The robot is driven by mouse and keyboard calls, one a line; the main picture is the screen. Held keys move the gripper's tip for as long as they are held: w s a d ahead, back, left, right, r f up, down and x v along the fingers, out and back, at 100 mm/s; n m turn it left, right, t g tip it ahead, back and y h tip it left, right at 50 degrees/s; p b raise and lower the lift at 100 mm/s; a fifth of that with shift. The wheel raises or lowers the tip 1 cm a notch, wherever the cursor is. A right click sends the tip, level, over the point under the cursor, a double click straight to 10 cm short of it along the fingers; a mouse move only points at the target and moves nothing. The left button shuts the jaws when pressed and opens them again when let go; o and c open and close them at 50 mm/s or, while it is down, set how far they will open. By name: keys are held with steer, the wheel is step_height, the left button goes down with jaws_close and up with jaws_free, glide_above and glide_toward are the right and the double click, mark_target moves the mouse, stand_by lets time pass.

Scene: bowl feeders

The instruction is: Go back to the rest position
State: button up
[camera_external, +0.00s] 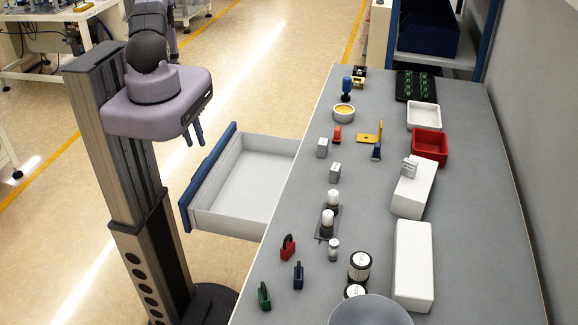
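My gripper (193,135) shows only as two blue fingertips below the edge of my purple-grey mount; the rest of it and much of my arm are hidden behind the mount. The fingertips point down with a gap between them, and nothing shows between them. They are left of the table, apart from it, and appear in the picture above the blue front of an open drawer (207,172). I cannot tell their exact height or distance from the drawer.
The drawer sticks out left from the grey table (468,210) and looks empty. The table holds padlocks (288,247), a red bin (429,146), a white bin (423,115), white boxes (413,265) and a grey bowl (370,312). Open floor lies left of the drawer.

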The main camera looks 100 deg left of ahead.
steer(key=w+a+r, duration=0.1)
steer(key=w+a+r+n+g+b, duration=0.1)
steer(key=w+a, duration=0.1)
steer(key=w+a+r+n, duration=0.1)
steer(key=shift+w+a+r+g+y, duration=0.15)
steer(key=shift+w+a+g+y, duration=0.15)
steer(key=shift+a+y, duration=0.1)
steer(key=w+d+r+n+b, duration=0.1)
steer(key=w+d+r+n, duration=0.25)
steer(key=w, duration=0.35)
steer(key=w+d+r+n+g+y+b, duration=0.1)
steer(key=w+d+r+n+b, duration=0.2)
steer(key=w, duration=0.4)
steer(key=w+d+r+n, duration=0.2)
steer(key=w+r+n, duration=0.1)
steer(key=w+r, duration=0.3)
steer(key=w+d+r+n+h+b, duration=0.1)
steer(key=d+n, duration=0.2)
steer(key=d, duration=0.8)
steer(key=w+d+r+n+b, duration=0.1)
steer(key=w+d+r+n, duration=0.1)
steer(key=d, duration=0.9)
steer(key=shift+w+n+t+h, duration=0.15)
steer(key=shift+n+t+h, duration=0.2)
steer(key=shift+n, duration=0.3)
